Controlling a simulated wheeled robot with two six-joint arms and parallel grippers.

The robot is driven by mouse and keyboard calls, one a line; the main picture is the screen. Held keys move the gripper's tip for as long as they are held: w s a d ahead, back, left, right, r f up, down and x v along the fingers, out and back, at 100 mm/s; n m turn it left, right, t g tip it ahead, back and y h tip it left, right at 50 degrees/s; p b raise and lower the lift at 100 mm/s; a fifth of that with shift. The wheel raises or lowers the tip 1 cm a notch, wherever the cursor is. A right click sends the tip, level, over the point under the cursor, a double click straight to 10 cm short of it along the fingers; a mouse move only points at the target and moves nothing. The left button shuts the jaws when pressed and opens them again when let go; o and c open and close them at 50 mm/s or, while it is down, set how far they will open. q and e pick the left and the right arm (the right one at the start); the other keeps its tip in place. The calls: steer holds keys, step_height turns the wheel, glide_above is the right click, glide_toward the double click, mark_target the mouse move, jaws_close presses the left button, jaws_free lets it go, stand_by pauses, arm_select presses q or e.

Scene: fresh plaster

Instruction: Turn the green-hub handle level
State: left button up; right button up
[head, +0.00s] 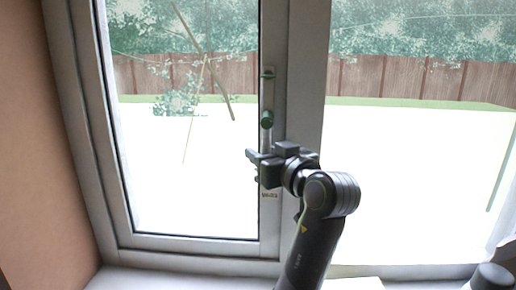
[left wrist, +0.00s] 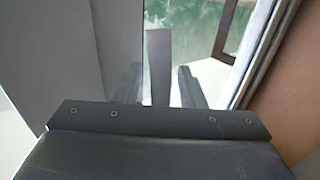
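The green-hub handle (head: 267,119) is on the middle upright of the window frame in the head view. Its pale lever hangs straight down from the green hub, and its lower part is hidden by my gripper. My left gripper (head: 252,160) is at the lower end of the lever. In the left wrist view, the lever (left wrist: 159,66) stands between the two fingers of my left gripper (left wrist: 160,86), with a gap on each side. The gripper is open around the lever and not closed on it. My right gripper is not in view.
A second small fitting (head: 268,73) is on the same upright above the green hub. A small label (head: 269,195) is below my gripper. The window sill (head: 180,278) runs along the bottom, and a brown wall (head: 30,150) stands at the left.

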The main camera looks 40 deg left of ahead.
arm_select(q)
steer(key=shift+a, duration=0.1)
steer(key=shift+s+d+r, duration=0.15)
steer(key=shift+s+d, duration=0.1)
steer(key=shift+d, duration=0.3)
steer(key=shift+c, duration=0.2)
steer(key=shift+s+d+r, duration=0.1)
steer(key=shift+d, duration=0.15)
steer(key=shift+c, duration=3.6)
jaws_close()
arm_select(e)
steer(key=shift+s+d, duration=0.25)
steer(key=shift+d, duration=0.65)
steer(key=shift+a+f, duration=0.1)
